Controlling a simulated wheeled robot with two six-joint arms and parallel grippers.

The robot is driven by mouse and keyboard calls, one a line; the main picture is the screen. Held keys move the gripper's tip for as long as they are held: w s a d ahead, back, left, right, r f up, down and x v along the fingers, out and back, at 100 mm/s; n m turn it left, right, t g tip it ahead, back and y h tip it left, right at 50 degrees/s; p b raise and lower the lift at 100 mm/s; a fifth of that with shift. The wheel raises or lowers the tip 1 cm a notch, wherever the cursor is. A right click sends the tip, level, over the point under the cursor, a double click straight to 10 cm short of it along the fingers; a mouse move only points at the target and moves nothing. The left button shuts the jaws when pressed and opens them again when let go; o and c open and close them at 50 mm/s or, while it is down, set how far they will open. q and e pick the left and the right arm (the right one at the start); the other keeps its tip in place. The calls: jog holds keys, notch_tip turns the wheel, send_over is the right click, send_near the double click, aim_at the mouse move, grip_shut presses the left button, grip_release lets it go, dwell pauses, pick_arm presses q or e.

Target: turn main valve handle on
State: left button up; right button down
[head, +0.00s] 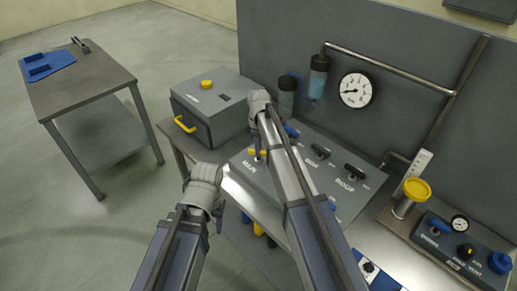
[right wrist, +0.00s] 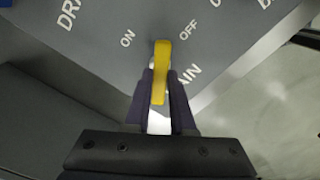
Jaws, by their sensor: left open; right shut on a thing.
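The yellow main valve handle (head: 257,152) sits on the sloped grey valve panel (head: 318,182), by the MAIN label. In the right wrist view the yellow handle (right wrist: 161,72) stands upright in the picture, with ON printed to its upper left and OFF to its upper right. My right gripper (right wrist: 160,92) is shut on the handle, one dark finger on each side. In the head view my right arm hides part of the panel. My left gripper (head: 205,182) is away from the panel, lower left of it; its fingertips are hard to make out, and it holds nothing I can see.
Black handles (head: 320,151) sit further along the panel. A grey box (head: 212,105) with yellow grips stands left of it. A gauge (head: 356,90) and pipes are on the back wall. A side table (head: 85,85) stands far left, with open floor between.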

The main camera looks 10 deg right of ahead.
jog(key=n, duration=0.5)
jog(key=shift+n, duration=0.3)
jog(key=n, duration=0.5)
jog(key=shift+n, duration=0.4)
jog(key=c, duration=0.8)
grip_release()
jog(key=shift+o, duration=0.2)
notch_tip(320, 180, up, 8)
jog(key=p, duration=0.8)
jog(key=shift+f, duration=0.1)
